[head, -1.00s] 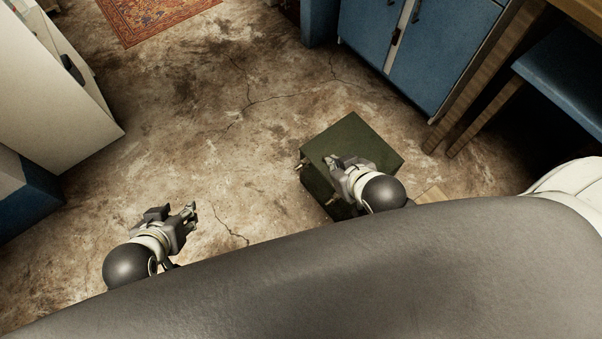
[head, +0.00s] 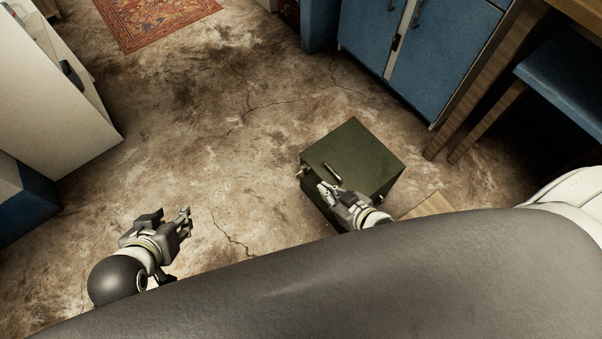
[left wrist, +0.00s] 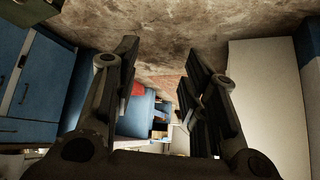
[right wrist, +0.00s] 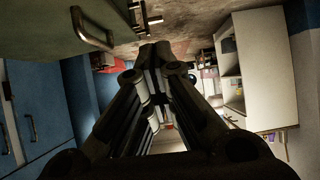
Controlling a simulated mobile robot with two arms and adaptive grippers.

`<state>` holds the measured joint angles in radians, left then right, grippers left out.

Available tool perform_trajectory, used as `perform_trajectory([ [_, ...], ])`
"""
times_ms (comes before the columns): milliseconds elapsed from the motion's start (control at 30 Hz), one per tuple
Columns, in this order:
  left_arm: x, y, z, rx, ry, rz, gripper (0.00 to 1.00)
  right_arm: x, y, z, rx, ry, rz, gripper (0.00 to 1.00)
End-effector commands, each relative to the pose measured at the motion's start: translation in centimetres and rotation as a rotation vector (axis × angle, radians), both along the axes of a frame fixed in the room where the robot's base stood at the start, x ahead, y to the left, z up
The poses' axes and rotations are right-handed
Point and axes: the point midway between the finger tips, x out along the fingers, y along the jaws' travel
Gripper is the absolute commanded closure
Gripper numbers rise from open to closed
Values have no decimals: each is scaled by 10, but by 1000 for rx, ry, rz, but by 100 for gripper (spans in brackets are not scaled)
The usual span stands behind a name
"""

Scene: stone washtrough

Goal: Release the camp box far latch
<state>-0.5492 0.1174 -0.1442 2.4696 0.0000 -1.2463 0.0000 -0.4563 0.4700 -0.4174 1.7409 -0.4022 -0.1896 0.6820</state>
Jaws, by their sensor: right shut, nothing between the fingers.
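The dark green camp box (head: 368,150) stands on the floor right of centre in the head view. A small metal latch (head: 302,172) sticks out at the box's left corner, and metal latch parts show in the right wrist view (right wrist: 145,15). The near latch is hidden. My right gripper (head: 325,190) is shut and empty, beside the latch side, over the near-left edge in the picture. My left gripper (head: 169,216) is open and empty, well left of the box.
Blue cabinets (head: 440,60) stand behind the box, with a wooden-legged table (head: 490,75) and blue seat (head: 565,75) to the right. A white cabinet (head: 60,100) is at the left. A patterned rug (head: 150,20) lies far back. The middle floor is clear.

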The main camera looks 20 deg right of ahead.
Motion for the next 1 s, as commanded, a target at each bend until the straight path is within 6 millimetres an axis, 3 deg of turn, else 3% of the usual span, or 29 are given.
perform_trajectory([
  [167, 5, -2, 2, -6, -26, -3, 60, 3, 1, -3, 0, 0, -1, 100],
  [367, 29, -10, 16, -35, -161, -12, 60, 18, 6, -12, 1, -3, -1, 100],
  [700, 71, -28, 62, -106, -471, -34, 60, 45, 17, -34, -1, -1, -2, 100],
  [1000, 92, -41, 111, -172, -742, -50, 60, 69, 26, -50, 0, -1, -1, 100],
])
